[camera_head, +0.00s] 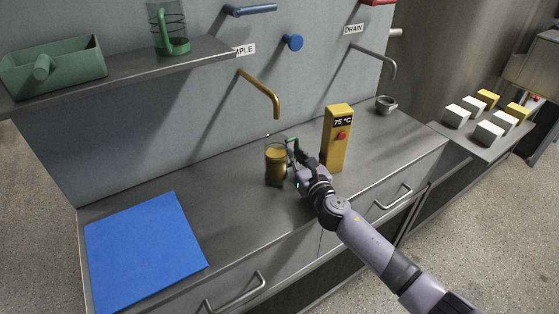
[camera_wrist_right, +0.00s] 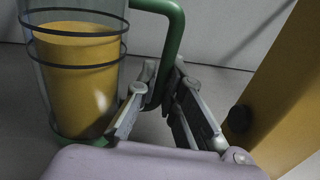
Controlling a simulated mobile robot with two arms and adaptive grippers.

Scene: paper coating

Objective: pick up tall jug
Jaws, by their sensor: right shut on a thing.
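A clear glass jug (camera_head: 275,168) with dark rings, a green base and a green handle stands on the counter, with yellow-orange liquid inside. My right gripper (camera_head: 294,160) is at its right side, shut on the green handle. In the right wrist view the jug (camera_wrist_right: 80,75) is at left, and the gripper fingers (camera_wrist_right: 160,92) close around the lower part of the handle (camera_wrist_right: 176,35). The jug looks upright, its base at or very near the counter. My left gripper is not in view.
A yellow post with a 75 °C display (camera_head: 337,140) stands just right of the gripper. A brass spout (camera_head: 262,92) hangs above the jug. A blue mat (camera_head: 145,245) lies at left. Another green-handled jug (camera_head: 167,22) and a green tray (camera_head: 55,68) are on the shelf (camera_head: 130,68).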

